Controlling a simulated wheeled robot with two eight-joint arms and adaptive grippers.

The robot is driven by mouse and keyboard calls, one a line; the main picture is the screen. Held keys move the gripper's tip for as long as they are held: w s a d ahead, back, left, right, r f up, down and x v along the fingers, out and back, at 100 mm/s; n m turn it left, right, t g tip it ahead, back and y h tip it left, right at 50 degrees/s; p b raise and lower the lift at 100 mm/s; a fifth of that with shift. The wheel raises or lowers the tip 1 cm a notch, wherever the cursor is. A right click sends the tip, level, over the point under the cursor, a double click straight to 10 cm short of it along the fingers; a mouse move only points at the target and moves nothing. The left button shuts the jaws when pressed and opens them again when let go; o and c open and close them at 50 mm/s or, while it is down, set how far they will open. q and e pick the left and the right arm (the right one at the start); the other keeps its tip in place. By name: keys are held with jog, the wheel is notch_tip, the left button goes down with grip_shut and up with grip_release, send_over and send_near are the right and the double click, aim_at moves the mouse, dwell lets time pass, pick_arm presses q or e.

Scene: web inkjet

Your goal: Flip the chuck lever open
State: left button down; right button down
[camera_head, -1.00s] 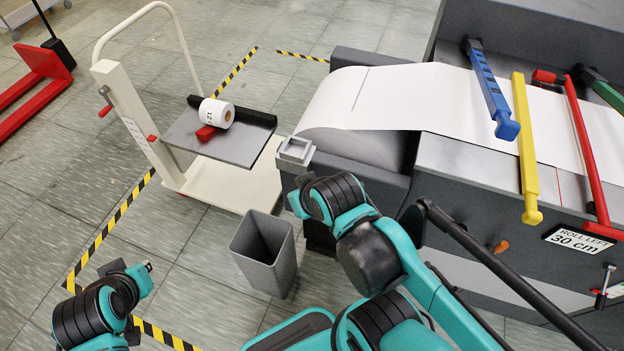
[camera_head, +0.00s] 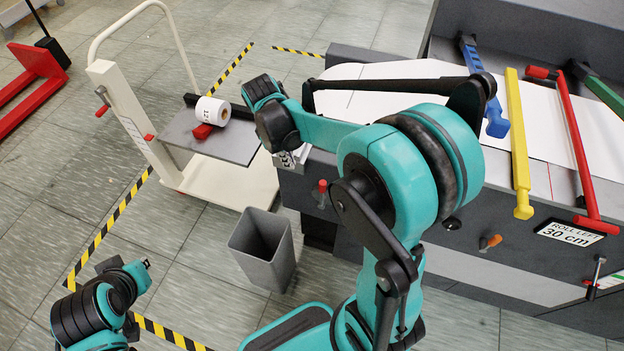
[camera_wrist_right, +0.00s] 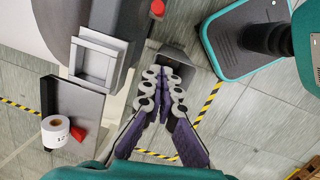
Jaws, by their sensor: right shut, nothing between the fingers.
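A small lever with a red grip (camera_head: 321,187) stands at the machine's near side, and I take it for the chuck lever. Its red end also shows at the top of the right wrist view (camera_wrist_right: 157,7). A grey square frame (camera_wrist_right: 97,60) lies left of the fingers there. My left arm is at the lower left, with no gripper clearly visible.
A grey bin (camera_head: 264,250) stands on the floor below the right gripper. A white lift cart (camera_head: 125,105) with a paper roll (camera_head: 212,110) stands to the left. Blue, yellow (camera_head: 519,150), red and green bars lie across the machine. Open floor shows at lower left.

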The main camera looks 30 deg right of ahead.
jog(key=w+f, duration=0.1)
jog(key=d+f+n+g, duration=0.1)
jog(key=f, duration=0.1)
jog(key=shift+w+n, duration=0.3)
jog(key=shift+w, duration=0.1)
jog(key=shift+f, duration=0.1)
jog(key=s+d+f+b, duration=0.3)
jog(key=d+f+b, duration=0.1)
jog(key=f, duration=0.5)
jog(key=shift+s+d+f, duration=0.25)
jog(key=shift+s+d, duration=0.1)
jog(key=shift+d, duration=0.25)
